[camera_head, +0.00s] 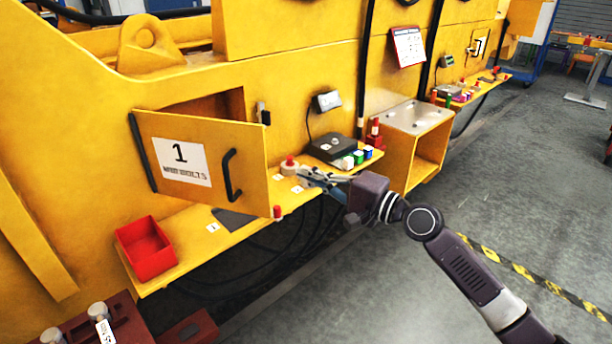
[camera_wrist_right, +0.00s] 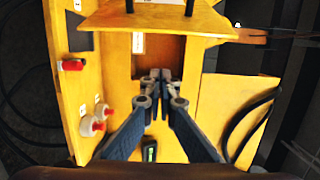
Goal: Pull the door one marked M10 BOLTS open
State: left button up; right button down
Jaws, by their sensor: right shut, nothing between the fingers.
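Door one (camera_head: 225,150), a yellow panel with a white label reading 1 and a line of small lettering, stands ajar from the yellow casting. A dark opening shows above and behind it. Its black bar handle (camera_head: 231,175) is on the right part of its face, with nothing gripping it. My right gripper (camera_head: 303,177) is to the right of the door's free edge, over the shelf and apart from the handle. In the right wrist view its fingertips (camera_wrist_right: 160,76) are together and empty. My left gripper is not in view.
A yellow shelf (camera_head: 190,245) runs below the door, with a red bin (camera_head: 146,252) and small red-topped parts on it. A black device (camera_head: 332,147) and coloured blocks stand farther right. An open yellow box (camera_head: 432,150) stands beyond.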

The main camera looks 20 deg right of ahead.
jog(key=w+a+p, duration=0.3)
jog(key=a+p, duration=0.1)
jog(key=a, duration=0.2)
jog(key=shift+a, duration=0.15)
jog(key=shift+w, duration=0.1)
dwell(0.4)
